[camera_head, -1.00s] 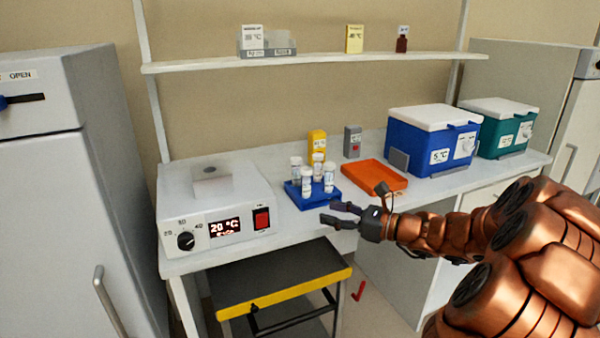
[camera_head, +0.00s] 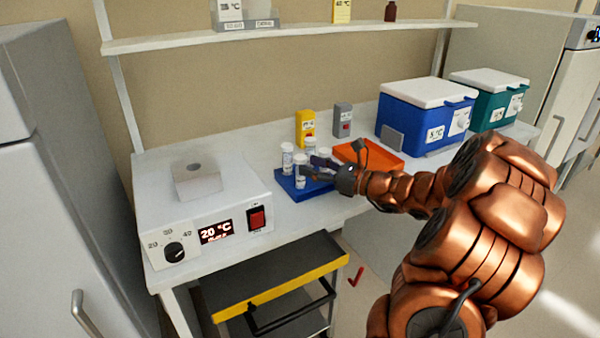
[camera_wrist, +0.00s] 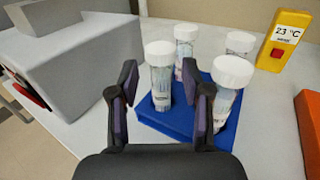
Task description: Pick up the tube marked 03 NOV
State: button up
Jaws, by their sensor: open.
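Several clear tubes with white caps stand upright in a blue rack (camera_head: 290,193) on the bench. In the wrist view, one tube (camera_wrist: 160,78) shows between my fingers, beyond their tips. A second tube (camera_wrist: 230,88) stands to the right, its left side partly behind my right finger. Two more stand behind, a left one (camera_wrist: 185,42) and a right one (camera_wrist: 239,42). The tubes carry printed labels, but I cannot read which is 03 NOV. My gripper (camera_wrist: 166,92) is open and empty, at the rack's near side. In the head view my gripper (camera_head: 318,168) partly hides the right-hand tubes.
A white heater box (camera_head: 205,205) reading 20 °C stands left of the rack. An orange tray (camera_head: 375,160) lies to the right, with a yellow device (camera_head: 305,128) and grey device (camera_head: 342,120) behind. A blue cooler (camera_head: 425,115) stands farther right. A yellow-edged cart (camera_head: 275,290) is below.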

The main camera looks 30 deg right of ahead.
aim_at(301, 158)
jog(key=shift+x, duration=1.95)
jog(key=shift+r, duration=0.15)
grip_shut()
